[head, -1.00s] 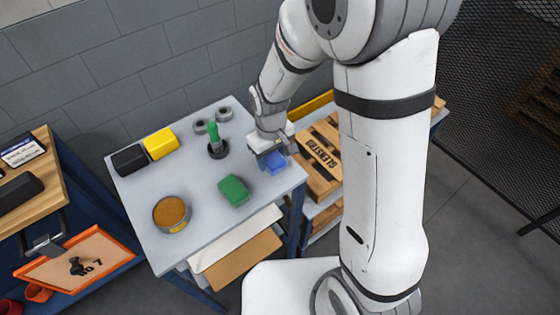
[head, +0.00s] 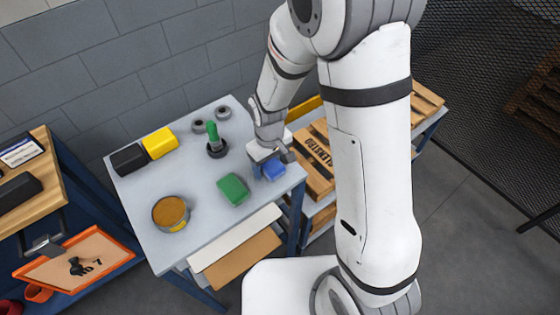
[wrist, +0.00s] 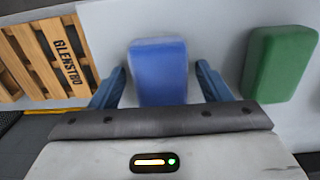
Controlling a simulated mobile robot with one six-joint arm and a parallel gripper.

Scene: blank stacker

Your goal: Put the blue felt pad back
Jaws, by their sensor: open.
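The blue felt pad (head: 272,169) lies on the grey table near its right edge. In the wrist view the blue pad (wrist: 158,72) sits between my two fingers, with a gap on each side. My gripper (head: 268,165) is open and low over the table at the pad. The fingers also show in the wrist view (wrist: 160,88), spread apart on either side of the pad. My gripper hides part of the pad in the head view.
A green block (head: 233,189) lies close by on the table (head: 190,200). A round tin (head: 171,212), a yellow block (head: 160,143), a black block (head: 129,159) and a green-topped stand (head: 215,142) are further left. A wooden pallet (head: 318,165) stands to the right.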

